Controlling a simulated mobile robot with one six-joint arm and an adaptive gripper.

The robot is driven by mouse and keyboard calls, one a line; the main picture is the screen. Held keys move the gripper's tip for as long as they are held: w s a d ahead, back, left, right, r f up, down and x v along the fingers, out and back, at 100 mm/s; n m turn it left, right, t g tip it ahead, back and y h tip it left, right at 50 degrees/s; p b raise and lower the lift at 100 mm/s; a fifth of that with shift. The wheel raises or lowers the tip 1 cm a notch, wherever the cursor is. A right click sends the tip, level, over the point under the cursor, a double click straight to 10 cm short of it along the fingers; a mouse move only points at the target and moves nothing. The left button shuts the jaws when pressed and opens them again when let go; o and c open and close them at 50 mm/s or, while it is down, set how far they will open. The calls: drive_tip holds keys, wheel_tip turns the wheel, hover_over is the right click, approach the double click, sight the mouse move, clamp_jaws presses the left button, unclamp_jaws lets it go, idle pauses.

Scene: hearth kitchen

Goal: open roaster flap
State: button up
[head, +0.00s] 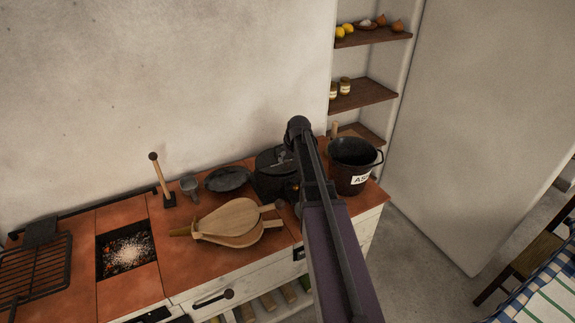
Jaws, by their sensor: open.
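A black round roaster (268,186) stands on the red-tiled counter, right of the centre of the head view. My arm crosses in front of it and hides its right side. A small grey piece shows on its dark top, but I cannot tell whether this is the flap or whether the flap is open. My arm rises from the bottom edge to a dark joint above and behind the roaster in the picture. I cannot make out my gripper's fingers in this view.
Wooden bellows (230,222), a dark pan (227,179) and a small grey cup (189,185) lie left of the roaster. A black bucket (352,178) stands close on its right. An ember pit (126,252) and a grill rack (36,268) are farther left.

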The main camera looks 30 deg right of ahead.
drive_tip(key=shift+b+x, duration=0.75)
drive_tip(key=shift+x, duration=0.4)
clamp_jaws()
